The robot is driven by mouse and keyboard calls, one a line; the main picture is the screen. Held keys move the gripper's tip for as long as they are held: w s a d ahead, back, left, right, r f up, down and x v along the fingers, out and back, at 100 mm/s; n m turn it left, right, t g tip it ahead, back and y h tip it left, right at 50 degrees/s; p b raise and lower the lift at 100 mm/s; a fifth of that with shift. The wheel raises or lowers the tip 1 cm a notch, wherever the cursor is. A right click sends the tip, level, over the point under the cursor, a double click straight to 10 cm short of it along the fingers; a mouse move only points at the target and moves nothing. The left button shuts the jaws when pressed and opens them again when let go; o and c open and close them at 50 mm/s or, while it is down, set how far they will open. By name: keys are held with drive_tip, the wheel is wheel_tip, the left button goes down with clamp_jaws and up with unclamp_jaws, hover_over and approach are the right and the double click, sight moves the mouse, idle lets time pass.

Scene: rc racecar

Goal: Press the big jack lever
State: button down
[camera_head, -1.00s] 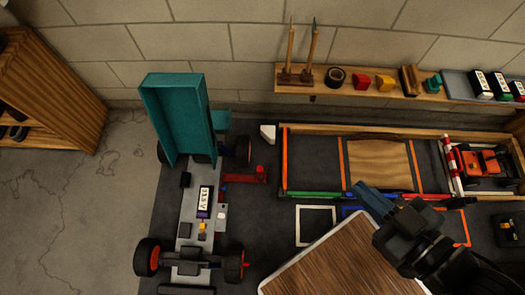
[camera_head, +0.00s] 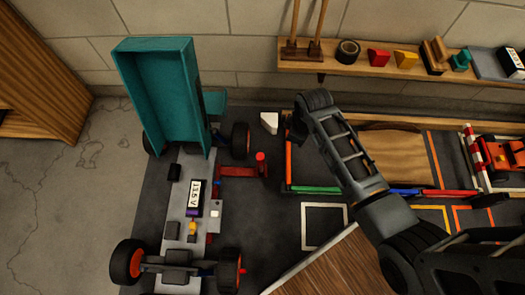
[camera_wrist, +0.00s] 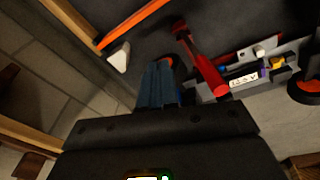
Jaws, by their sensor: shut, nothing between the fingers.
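The red jack (camera_head: 240,171) lies on the dark mat beside the right side of the RC car chassis (camera_head: 190,215). Its lever ends in a bright red knob (camera_head: 261,157). In the wrist view the red lever (camera_wrist: 204,68) runs just right of my gripper (camera_wrist: 161,68). The blue fingers are shut and empty, and no contact with the lever shows. In the head view my arm reaches in from the lower right, right of the jack. Its wrist hides the fingertips there.
The teal body shell (camera_head: 155,95) stands tilted up at the chassis's rear. A white wedge (camera_head: 269,122) lies behind the jack. A shelf (camera_head: 390,68) with small items runs along the wall. A wooden board (camera_head: 335,265) is at the front.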

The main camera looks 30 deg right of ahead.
drive_tip(key=w+a+r+n+g+y+b, duration=0.2)
drive_tip(key=w+a+g+b, duration=0.1)
drive_tip(key=w, duration=0.7)
drive_tip(key=shift+r+n+g+y+b, duration=0.4)
drive_tip(key=shift+g+b, duration=0.1)
drive_tip(key=shift+b, duration=0.35)
drive_tip(key=b, duration=0.5)
hover_over(261, 165)
drive_tip(key=w+d, duration=0.3)
drive_tip(key=shift+f, duration=5.15)
drive_tip(key=shift+w+a, duration=0.1)
